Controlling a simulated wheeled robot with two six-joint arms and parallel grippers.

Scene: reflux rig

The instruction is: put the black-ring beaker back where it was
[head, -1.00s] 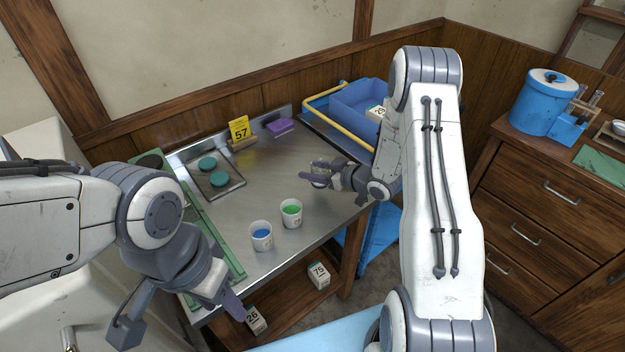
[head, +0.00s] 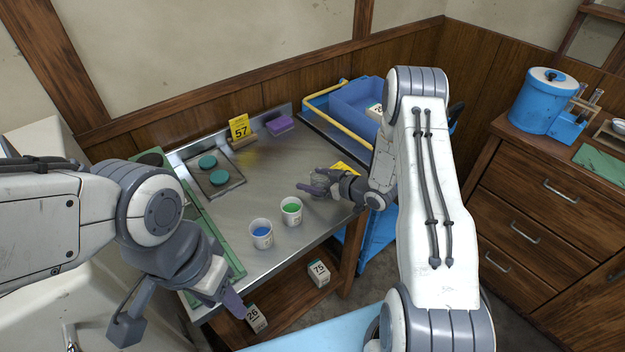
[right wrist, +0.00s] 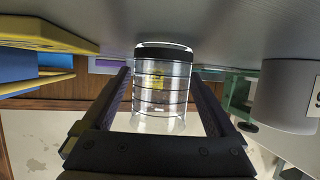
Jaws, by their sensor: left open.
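The black-ring beaker (right wrist: 162,95) is clear glass with dark lines and a black band, and appears inverted in the right wrist view. In the head view the beaker is small, glassy and partly hidden by my right gripper (head: 314,187), low over the right part of the steel bench (head: 265,180). I cannot tell whether its base touches the bench. My left gripper (head: 232,308) is open and empty at the bench's front left.
A green-filled cup (head: 291,211) and a blue-filled cup (head: 261,234) stand left of my right gripper. A yellow card (head: 345,168) is just behind it. Further back are the 57 sign (head: 240,128), a purple block (head: 280,124) and a tray (head: 228,184) with teal discs. The middle bench is clear.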

